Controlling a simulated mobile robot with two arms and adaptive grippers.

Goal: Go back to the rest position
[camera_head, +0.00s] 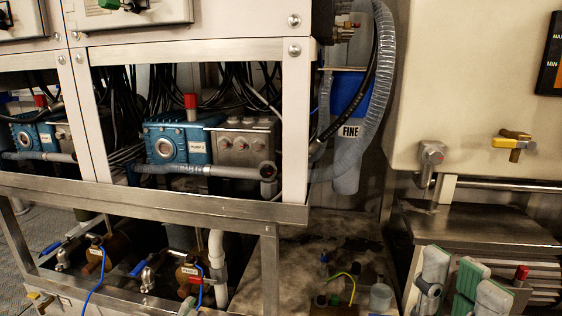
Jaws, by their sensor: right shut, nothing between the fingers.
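My right gripper (468,278) shows at the lower right edge as pale green and white parts with a dark round joint, cut off by the bottom of the picture. It is shut with nothing held, in front of the grey ribbed unit and clear of the pump frame. My left gripper is not in view.
A metal frame (292,130) holds blue pumps (180,140) at the left, with brass valves (192,272) below. A blue filter marked FINE (348,95) hangs centrally beside a clear hose (382,70). A beige tank (470,80) with taps stands at the right.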

